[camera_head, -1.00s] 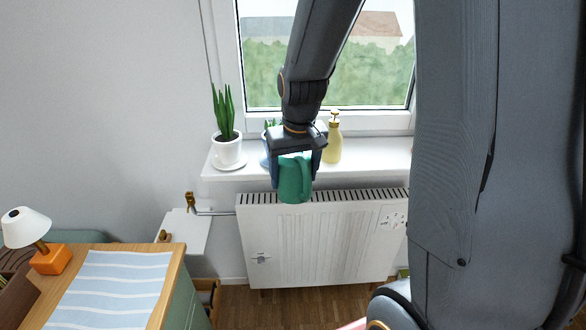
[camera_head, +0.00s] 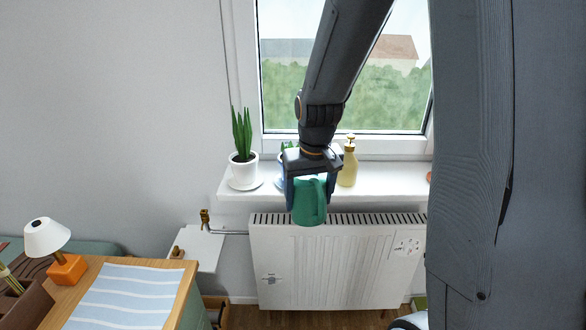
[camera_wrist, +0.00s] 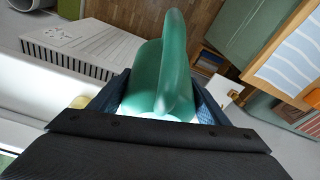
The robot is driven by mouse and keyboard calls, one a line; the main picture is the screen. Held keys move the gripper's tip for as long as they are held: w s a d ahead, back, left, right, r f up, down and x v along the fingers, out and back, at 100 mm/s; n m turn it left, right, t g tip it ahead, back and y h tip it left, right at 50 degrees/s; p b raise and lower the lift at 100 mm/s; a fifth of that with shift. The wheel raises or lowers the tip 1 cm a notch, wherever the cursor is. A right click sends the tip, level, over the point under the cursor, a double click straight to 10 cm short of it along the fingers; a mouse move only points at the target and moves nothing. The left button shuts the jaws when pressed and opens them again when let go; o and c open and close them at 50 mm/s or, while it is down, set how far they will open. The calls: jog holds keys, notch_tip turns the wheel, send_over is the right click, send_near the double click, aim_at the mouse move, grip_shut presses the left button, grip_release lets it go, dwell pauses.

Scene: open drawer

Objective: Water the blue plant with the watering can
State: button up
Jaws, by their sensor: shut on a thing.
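My gripper (camera_head: 312,180) is shut on the green watering can (camera_head: 309,204) and holds it in the air in front of the windowsill, above the radiator. In the wrist view the can (camera_wrist: 150,75) sits between the two fingers of my gripper (camera_wrist: 163,92). A plant in a bluish pot (camera_head: 282,172) stands on the sill behind my gripper and is mostly hidden by it. Only a few green leaves and a bit of the pot's left side show.
A tall green plant in a white pot (camera_head: 243,168) stands on the sill (camera_head: 390,178) to the left. A yellow bottle (camera_head: 348,163) stands to the right. The white radiator (camera_head: 335,265) is below. A wooden table (camera_head: 186,285) with a lamp (camera_head: 47,240) is at lower left.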

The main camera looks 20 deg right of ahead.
aim_at(310, 181)
jog(key=shift+s+r+g+p, duration=0.2)
jog(key=shift+r+g+p, duration=0.4)
jog(key=shift+r+p, duration=0.65)
jog(key=shift+s+r+g+p, duration=0.15)
jog(key=shift+r+g+p, duration=0.5)
jog(key=shift+p, duration=1.1)
dwell(1.8)
jog(key=shift+r+g+p, duration=0.45)
jog(key=shift+r+p, duration=0.35)
jog(key=shift+p, duration=0.25)
dwell(0.4)
jog(key=shift+f, duration=0.1)
jog(key=shift+w+f+t+b, duration=0.2)
jog(key=shift+f+t+b, duration=1.1)
jog(key=shift+f+b, duration=0.55)
jog(key=shift+f, duration=0.2)
